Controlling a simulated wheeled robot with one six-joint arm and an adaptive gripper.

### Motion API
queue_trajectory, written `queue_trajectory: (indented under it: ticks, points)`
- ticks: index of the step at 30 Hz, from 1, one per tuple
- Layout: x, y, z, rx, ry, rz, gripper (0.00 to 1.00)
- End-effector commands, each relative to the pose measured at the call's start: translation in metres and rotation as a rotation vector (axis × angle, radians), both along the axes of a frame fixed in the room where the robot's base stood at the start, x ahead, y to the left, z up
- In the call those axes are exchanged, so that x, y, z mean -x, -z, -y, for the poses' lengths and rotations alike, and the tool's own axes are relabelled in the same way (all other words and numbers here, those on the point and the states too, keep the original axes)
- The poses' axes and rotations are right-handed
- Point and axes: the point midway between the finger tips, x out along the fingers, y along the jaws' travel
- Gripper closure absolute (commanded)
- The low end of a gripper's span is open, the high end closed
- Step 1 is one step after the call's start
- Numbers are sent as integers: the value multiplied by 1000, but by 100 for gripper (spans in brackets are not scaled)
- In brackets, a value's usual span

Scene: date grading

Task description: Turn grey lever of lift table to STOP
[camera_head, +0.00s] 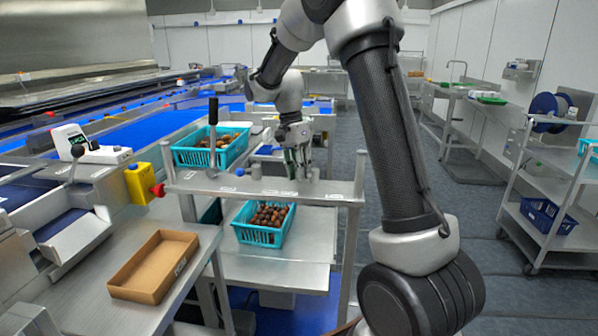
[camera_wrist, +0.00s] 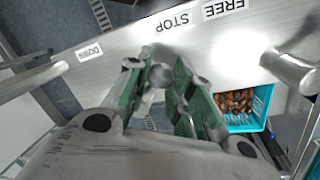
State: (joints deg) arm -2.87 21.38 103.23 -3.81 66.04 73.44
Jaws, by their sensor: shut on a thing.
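The lift table's rail (camera_head: 205,184) carries small white labels. In the wrist view they show upside down: DOWN (camera_wrist: 89,52) at left, STOP (camera_wrist: 172,22) in the middle, FREE (camera_wrist: 222,8) at right. My gripper (camera_head: 298,158) is low over the right part of the rail. In the wrist view its green-padded fingers (camera_wrist: 162,82) are shut on a round grey end, which appears to be the grey lever (camera_wrist: 161,75). It lies between the DOWN and STOP labels, nearer STOP. Most of the lever is hidden by the fingers, so its exact pointing cannot be told.
A black-handled lever (camera_head: 213,135) stands upright at the rail's left. A blue crate of dates (camera_head: 243,233) is on the lift table below, another (camera_head: 183,156) behind the rail. A cardboard tray (camera_head: 122,289) lies front left. A grey post (camera_wrist: 290,68) rises beside the gripper.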

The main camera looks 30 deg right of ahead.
Motion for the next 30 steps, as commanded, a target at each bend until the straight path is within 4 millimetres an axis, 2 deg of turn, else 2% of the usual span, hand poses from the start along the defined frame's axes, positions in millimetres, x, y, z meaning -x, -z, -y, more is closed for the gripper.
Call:
queue_trajectory:
  ticks: [5,6,9,20,23,30]
  points:
    - [-2,-1,0,0,-2,8,100]
    - [-2,-1,0,0,-2,8,70]
    - [-2,-1,0,-1,-1,6,55]
    - [-2,-5,0,0,-1,4,55]
    - [-4,-17,-1,-1,-1,6,55]
    - [-14,-69,-5,0,-2,8,55]
